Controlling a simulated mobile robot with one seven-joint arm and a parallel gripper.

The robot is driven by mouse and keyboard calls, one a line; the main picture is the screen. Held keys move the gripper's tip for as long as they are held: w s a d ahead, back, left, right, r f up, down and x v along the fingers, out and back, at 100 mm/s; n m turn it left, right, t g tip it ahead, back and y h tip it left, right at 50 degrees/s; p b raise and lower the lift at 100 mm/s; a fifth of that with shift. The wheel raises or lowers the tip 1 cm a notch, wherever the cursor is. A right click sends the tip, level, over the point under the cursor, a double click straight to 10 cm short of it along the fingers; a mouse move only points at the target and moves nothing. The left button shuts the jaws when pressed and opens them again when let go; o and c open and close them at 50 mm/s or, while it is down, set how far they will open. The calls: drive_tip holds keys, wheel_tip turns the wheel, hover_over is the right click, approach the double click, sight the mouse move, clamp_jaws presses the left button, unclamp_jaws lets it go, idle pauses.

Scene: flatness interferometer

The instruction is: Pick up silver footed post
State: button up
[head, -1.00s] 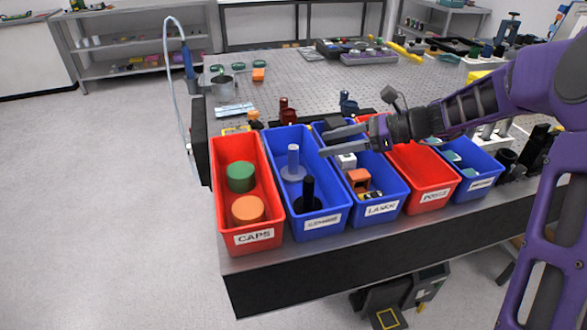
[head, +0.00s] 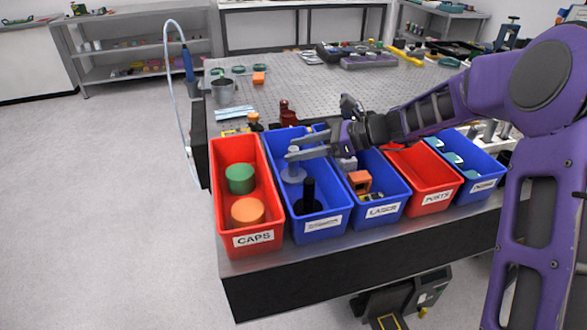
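The silver footed post (head: 293,174) stands upright on its round foot in the back part of the second bin from the left, a blue bin (head: 322,226). A black footed post (head: 308,197) stands in front of it in the same bin. My gripper (head: 292,148) reaches in from the right, with its two fingers apart and pointing left. The fingertips are at the top of the silver post, which shows partly between them. I cannot tell whether either finger touches it.
A red CAPS bin (head: 257,239) with a green and an orange cap stands to the left. A blue LASER bin (head: 384,211), a red POSTS bin (head: 438,197) and another blue bin (head: 483,187) stand to the right. The perforated table top (head: 300,85) behind is mostly open.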

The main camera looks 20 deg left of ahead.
clamp_jaws()
idle(1.2)
